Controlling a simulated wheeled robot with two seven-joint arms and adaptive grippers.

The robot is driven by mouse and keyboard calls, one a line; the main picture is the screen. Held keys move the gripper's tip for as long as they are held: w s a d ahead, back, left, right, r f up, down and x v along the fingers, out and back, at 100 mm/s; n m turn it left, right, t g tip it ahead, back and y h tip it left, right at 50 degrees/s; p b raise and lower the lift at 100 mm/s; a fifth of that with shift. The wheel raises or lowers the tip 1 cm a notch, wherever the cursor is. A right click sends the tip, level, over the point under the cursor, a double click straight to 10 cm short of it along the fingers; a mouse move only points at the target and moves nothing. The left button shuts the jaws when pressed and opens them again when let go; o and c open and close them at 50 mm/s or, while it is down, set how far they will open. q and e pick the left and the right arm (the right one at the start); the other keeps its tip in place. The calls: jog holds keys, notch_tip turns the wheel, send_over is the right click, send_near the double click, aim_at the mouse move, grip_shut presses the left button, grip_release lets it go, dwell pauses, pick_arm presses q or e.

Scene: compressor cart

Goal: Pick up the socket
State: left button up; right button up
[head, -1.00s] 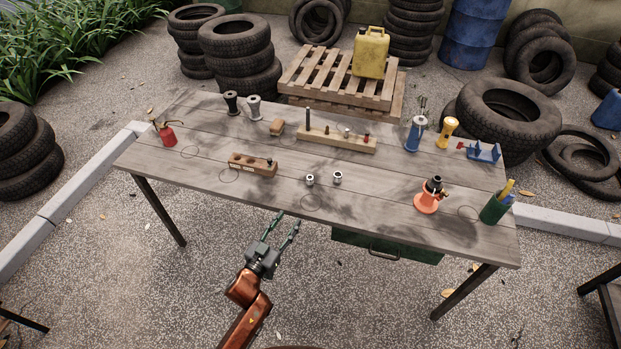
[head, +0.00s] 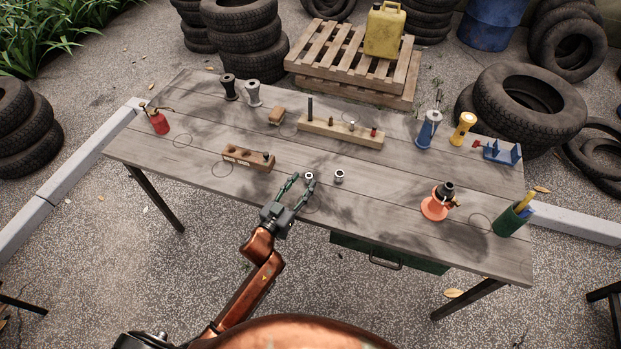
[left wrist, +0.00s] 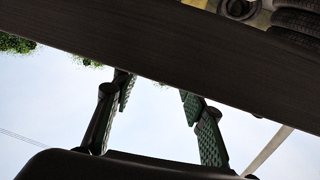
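Two small metallic sockets stand on the wooden table in the head view, a left one (head: 309,176) and a right one (head: 339,176). My left gripper (head: 303,182) is open over the front part of the table, its fingertips close to the left socket. I cannot tell whether they touch it. In the left wrist view the green-padded fingers (left wrist: 155,87) are spread apart with no object visible between them, and neither socket can be made out there. My right gripper is not in view.
The table (head: 370,215) also holds a wooden block (head: 248,158) left of the gripper, a longer peg block (head: 340,132) behind the sockets, an orange-based tool (head: 436,207) and a green cup (head: 508,222) at right. Bare tabletop lies right of the sockets.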

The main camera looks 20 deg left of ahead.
aim_at(307, 179)
pick_arm(q)
jog(key=b+x, duration=0.1)
jog(key=x, duration=0.3)
jog(key=shift+s+d+f, duration=0.1)
jog(key=shift+f, duration=0.05)
jog(key=shift+d, duration=0.1)
jog(key=c, duration=0.7)
grip_shut()
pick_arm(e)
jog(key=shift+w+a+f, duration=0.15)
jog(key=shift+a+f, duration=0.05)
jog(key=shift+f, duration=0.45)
